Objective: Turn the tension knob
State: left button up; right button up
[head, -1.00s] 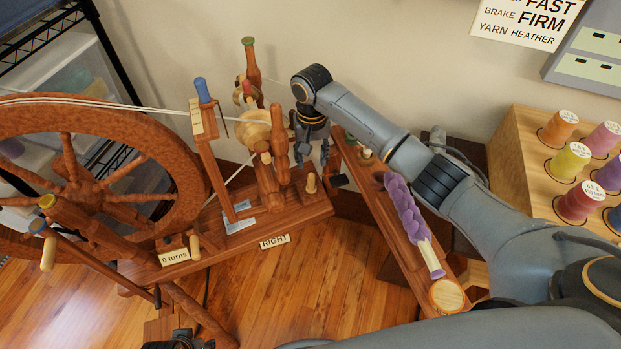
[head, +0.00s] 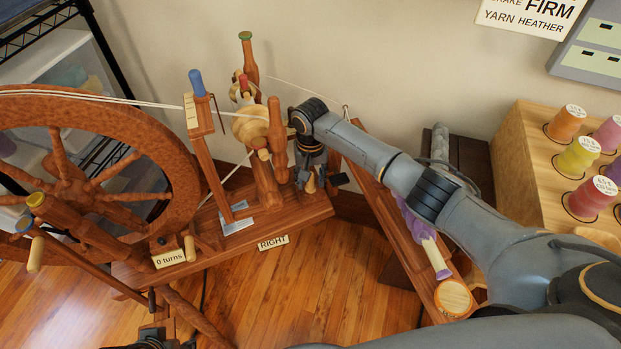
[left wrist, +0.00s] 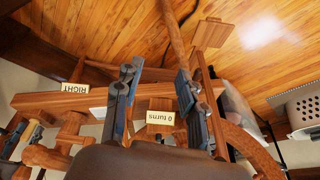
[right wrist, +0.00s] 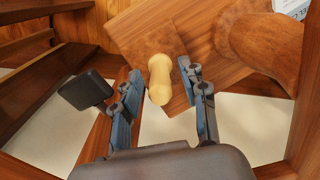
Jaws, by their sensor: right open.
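The tension knob looks to be the pale wooden peg (head: 310,184) at the right end of the spinning wheel's base (head: 290,222), beyond the RIGHT label (head: 273,243). My right gripper (head: 314,172) hangs down over it and partly hides it. In the right wrist view the knob (right wrist: 160,82) stands between the two open fingers, with gaps seen on both sides. My left gripper shows in the left wrist view (left wrist: 157,82), its fingers apart and empty, with the wheel's base and the 0 turns label (left wrist: 160,118) beyond them.
The big wheel (head: 150,133) stands at the left. Bobbin and upright posts (head: 276,137) rise close to my right gripper. A narrow wooden rack (head: 368,195) with purple yarn (head: 418,225) lies to its right, partly behind my arm. A spool box (head: 515,145) stands farther right.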

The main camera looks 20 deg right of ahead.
grip_shut()
pick_arm(q)
jog(key=shift+w, duration=0.1)
pick_arm(e)
jog(key=n+p, duration=0.2)
jog(key=p, duration=0.1)
jog(key=shift+r+n, duration=0.2)
jog(key=shift+n, duration=0.2)
jog(key=n+p, duration=0.2)
jog(key=n, duration=0.2)
jog(key=shift+f+p, duration=0.1)
jog(key=shift+p, duration=0.3)
pick_arm(q)
jog(key=s+f, duration=0.2)
jog(key=f, duration=0.8)
jog(key=s+f+g, duration=0.1)
jog(key=s+f, duration=0.1)
jog(key=f, duration=0.8)
jog(key=shift+s+a+f, duration=0.15)
jog(key=shift+s+f, duration=0.05)
jog(key=shift+f, duration=0.05)
pick_arm(e)
jog(key=shift+f+n, duration=0.1)
jog(key=shift+n, duration=1)
